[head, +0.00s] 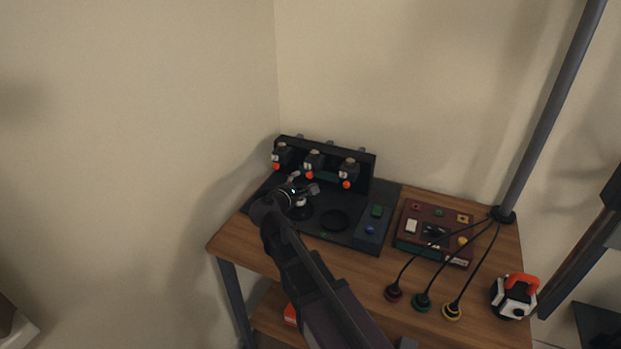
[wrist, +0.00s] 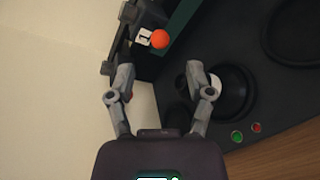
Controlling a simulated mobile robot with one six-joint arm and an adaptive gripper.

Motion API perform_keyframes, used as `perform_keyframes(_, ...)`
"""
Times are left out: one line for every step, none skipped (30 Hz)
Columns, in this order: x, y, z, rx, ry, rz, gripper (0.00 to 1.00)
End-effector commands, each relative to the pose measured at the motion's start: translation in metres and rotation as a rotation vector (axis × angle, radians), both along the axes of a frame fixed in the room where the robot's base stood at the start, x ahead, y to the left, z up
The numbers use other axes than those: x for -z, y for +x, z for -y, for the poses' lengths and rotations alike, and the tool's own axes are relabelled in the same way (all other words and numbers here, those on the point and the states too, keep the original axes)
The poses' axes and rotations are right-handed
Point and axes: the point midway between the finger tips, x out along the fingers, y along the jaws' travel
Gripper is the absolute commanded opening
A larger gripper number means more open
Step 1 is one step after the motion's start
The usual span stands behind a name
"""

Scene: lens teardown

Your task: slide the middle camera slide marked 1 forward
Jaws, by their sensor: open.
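The middle camera slide (head: 314,163) is a dark block with an orange knob, on the upright black rack between two similar slides. In the wrist view a dark slide (wrist: 152,18) with an orange knob (wrist: 159,39) and a white tag that seems to read 1 is ahead of my gripper. My gripper (head: 303,182) is over the dark base, just in front of and below the middle slide. Its jaws (wrist: 157,78) are open, with nothing between them. The knob lies beyond the fingertips, apart from them.
Similar slides stand at left (head: 281,157) and right (head: 348,172). A black ring (head: 334,220) lies on the base, and a round dark part (wrist: 235,95) is beside the right finger. A maroon box (head: 435,232) with cables stands to the right. A wall is close on the left.

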Motion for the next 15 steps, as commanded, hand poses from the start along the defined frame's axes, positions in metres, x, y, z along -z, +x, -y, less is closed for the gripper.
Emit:
perform_keyframes(0.004, 0.01, 0.002, 0.001, 0.0, 0.0, 0.67)
perform_keyframes(0.005, 0.014, 0.004, 0.001, 0.0, 0.0, 0.67)
perform_keyframes(0.006, 0.02, 0.006, 0.002, -0.001, 0.0, 0.67)
perform_keyframes(0.007, 0.024, 0.008, 0.002, -0.001, 0.0, 0.67)
perform_keyframes(0.008, 0.028, 0.01, 0.001, 0.0, 0.0, 0.67)
perform_keyframes(0.009, 0.034, 0.011, 0.001, 0.0, 0.0, 0.67)
perform_keyframes(0.01, 0.037, 0.013, 0.001, 0.0, 0.0, 0.67)
perform_keyframes(0.011, 0.041, 0.014, 0.001, 0.0, 0.0, 0.67)
perform_keyframes(0.012, 0.046, 0.017, 0.001, 0.0, 0.0, 0.67)
perform_keyframes(0.013, 0.049, 0.018, 0.001, 0.0, 0.0, 0.67)
perform_keyframes(0.013, 0.052, 0.019, 0.001, 0.0, 0.0, 0.67)
perform_keyframes(0.014, 0.055, 0.02, 0.001, 0.0, -0.001, 0.67)
perform_keyframes(0.015, 0.057, 0.021, 0.0, 0.001, 0.0, 0.67)
perform_keyframes(0.015, 0.059, 0.021, 0.0, 0.001, 0.0, 0.67)
perform_keyframes(0.016, 0.062, 0.023, 0.001, 0.001, 0.0, 0.67)
